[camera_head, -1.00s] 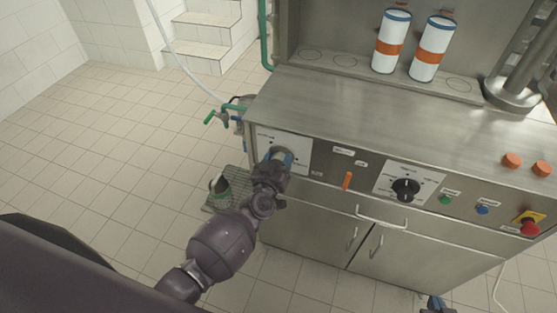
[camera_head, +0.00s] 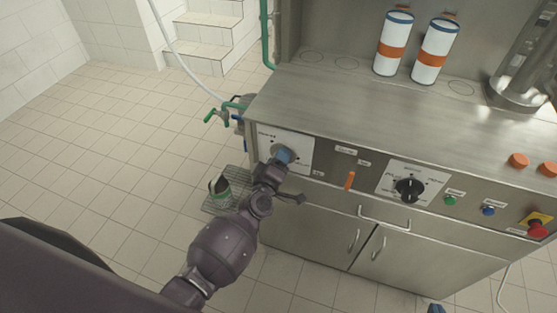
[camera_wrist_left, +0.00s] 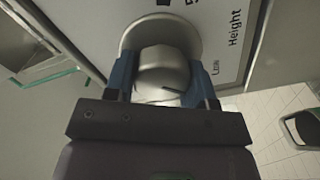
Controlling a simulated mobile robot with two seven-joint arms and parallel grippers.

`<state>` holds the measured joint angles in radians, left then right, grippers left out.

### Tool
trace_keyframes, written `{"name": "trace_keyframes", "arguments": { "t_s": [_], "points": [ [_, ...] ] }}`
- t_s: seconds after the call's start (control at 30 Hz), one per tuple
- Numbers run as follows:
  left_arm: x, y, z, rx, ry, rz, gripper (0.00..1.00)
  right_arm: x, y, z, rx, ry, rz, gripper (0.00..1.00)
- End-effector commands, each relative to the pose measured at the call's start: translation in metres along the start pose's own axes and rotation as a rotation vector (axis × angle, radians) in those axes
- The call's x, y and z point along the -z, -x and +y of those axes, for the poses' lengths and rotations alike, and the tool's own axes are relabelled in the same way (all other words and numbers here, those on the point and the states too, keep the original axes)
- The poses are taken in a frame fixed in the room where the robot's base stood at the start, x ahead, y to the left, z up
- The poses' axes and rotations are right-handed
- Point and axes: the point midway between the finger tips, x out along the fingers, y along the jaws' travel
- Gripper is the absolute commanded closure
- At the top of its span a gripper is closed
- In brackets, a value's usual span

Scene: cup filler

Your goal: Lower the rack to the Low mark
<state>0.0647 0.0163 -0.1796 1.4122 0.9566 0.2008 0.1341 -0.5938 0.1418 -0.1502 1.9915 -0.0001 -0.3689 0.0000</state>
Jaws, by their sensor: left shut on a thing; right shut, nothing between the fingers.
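The Height knob (camera_wrist_left: 162,68) is a round silver knob on a white plate (camera_head: 302,150) at the left end of the machine's front panel. My left gripper (camera_head: 284,156) is shut on it. In the left wrist view its blue fingers lie on both sides of the knob. The words "Height" and "Low" show on the plate right of the knob in that view. The rack itself I cannot make out for certain. Only the blue tip of my right gripper (camera_head: 436,309) shows at the bottom edge, away from the panel.
An orange lever (camera_head: 349,180), a black dial (camera_head: 409,188), green and blue buttons and a red stop button (camera_head: 537,229) are further right on the panel. Two white canisters (camera_head: 394,44) stand above. A green-handled valve (camera_head: 222,116) is left of the machine.

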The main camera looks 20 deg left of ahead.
Motion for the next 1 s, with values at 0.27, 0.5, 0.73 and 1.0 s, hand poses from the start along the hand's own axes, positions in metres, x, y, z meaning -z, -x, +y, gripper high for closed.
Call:
{"name": "trace_keyframes", "arguments": {
  "t_s": [0.27, 0.5, 0.73, 1.0],
  "points": [
    [0.0, 0.0, -0.001, 0.001, 0.084, -0.001, 0.74, -0.001, -0.001, 0.0, 0.0, 0.0, 0.001, 1.0],
    [0.0, 0.0, -0.001, 0.001, 0.099, 0.0, 0.74, -0.007, 0.001, 0.0, -0.001, -0.001, -0.01, 1.0],
    [0.0, 0.0, -0.001, 0.001, 0.099, 0.0, 0.74, -0.013, 0.004, 0.001, -0.003, -0.002, -0.023, 1.0],
    [0.0, 0.0, -0.001, 0.0, 0.097, 0.0, 0.25, -0.012, 0.002, 0.0, -0.002, -0.001, -0.019, 1.0]
  ]
}}
